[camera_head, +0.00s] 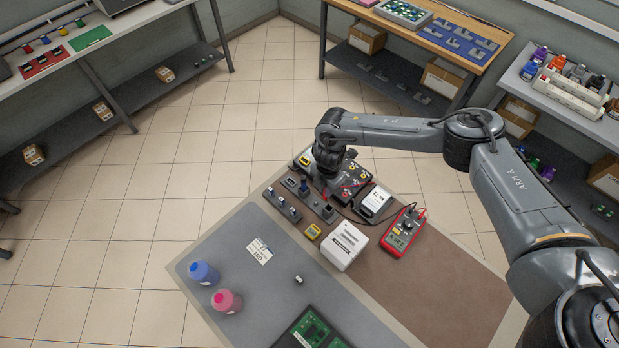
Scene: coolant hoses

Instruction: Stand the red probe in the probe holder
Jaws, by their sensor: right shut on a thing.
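My right gripper (326,189) points down over the far end of the bench. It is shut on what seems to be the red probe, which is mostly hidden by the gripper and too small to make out. A thin red lead (355,184) runs beside the gripper. The red multimeter (404,232) lies to the right with a dark lead going toward the gripper. A dark block with upright parts (312,201) stands just below and left of the gripper. I cannot tell for sure whether it is the probe holder. My left gripper is out of view.
A white box (345,246), a black-and-white box (376,202) and a yellow item (313,232) stand close by. Another dark block (283,206) is left. The grey mat's middle is mostly clear.

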